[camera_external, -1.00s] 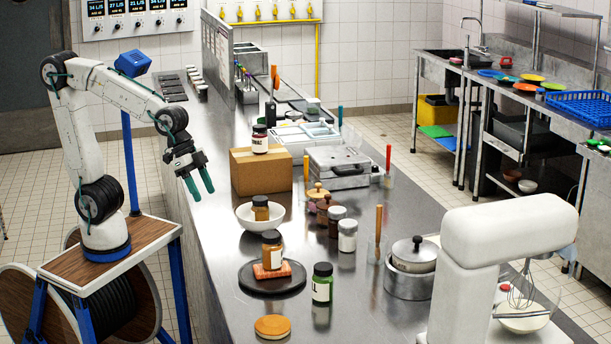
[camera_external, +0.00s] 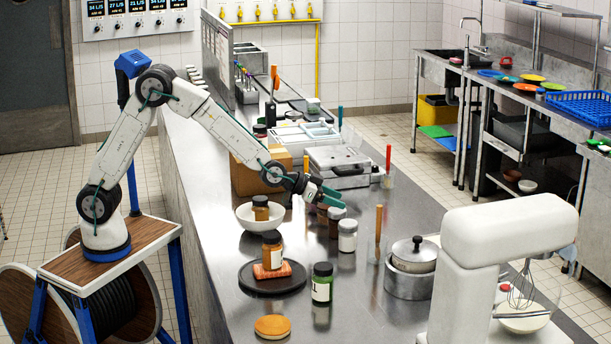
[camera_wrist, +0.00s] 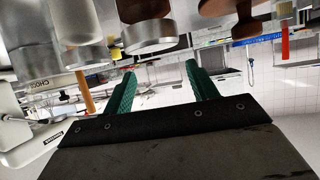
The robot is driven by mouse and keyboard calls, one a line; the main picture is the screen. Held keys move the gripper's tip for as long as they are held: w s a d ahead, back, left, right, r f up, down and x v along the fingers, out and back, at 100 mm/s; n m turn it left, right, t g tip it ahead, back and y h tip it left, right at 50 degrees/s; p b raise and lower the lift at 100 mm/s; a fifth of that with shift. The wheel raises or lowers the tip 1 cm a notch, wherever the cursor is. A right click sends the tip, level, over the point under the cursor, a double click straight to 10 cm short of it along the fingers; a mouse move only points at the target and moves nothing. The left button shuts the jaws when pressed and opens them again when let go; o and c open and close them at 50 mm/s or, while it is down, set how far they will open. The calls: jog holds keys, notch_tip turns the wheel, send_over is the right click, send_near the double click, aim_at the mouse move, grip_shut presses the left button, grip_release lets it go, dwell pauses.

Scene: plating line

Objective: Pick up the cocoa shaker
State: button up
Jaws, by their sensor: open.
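A brown shaker with a metal lid, which looks like the cocoa shaker (camera_external: 336,229), stands upright on the steel counter in the external view, just left of a white shaker (camera_external: 348,240). My gripper (camera_external: 341,197) is open and empty, pointing right, and appears just above the brown shaker's lid in the picture. In the wrist view the brown shaker (camera_wrist: 143,10) shows at the top, sideways between the open fingers (camera_wrist: 160,68) but apart from them. The white shaker (camera_wrist: 78,22) is to its left. I cannot read a label on the brown shaker.
Brown mills (camera_external: 322,214) stand close to the left, partly hidden by my gripper. A cardboard box (camera_external: 242,178) stands behind.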

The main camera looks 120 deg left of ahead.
aim_at(334, 216)
notch_tip(334, 216, down, 2)
jog(key=shift+f, duration=0.1)
notch_tip(334, 216, down, 4)
jog(key=shift+r, duration=0.1)
jog(key=x, duration=0.2)
jog(key=shift+w+a, duration=0.2)
jog(key=shift+w, duration=0.15)
jog(key=c, duration=0.7)
